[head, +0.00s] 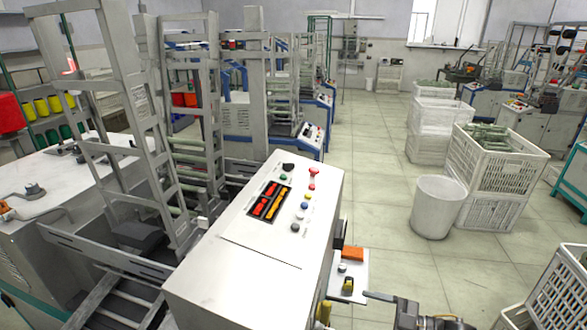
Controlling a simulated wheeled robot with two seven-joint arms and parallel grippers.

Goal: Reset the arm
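The winding machine's white control cabinet (265,225) fills the lower middle of the head view. Its sloped top carries a dark panel with red and yellow displays (269,201), several coloured buttons and a red knob (314,172). What seems to be my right gripper (388,299) shows at the bottom edge, right of the cabinet. A dark finger points left towards a small white side plate (349,275) with an orange block and a yellow-black switch. Most of this gripper is cut off, and I cannot tell its opening or contact. My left gripper is not in view.
Grey metal frames (140,110) stand left of the cabinet. A white bin (438,206) and stacked white crates (492,170) with green bobbins stand at the right. Another crate (562,290) is at the lower right. The tiled floor between cabinet and bin is clear.

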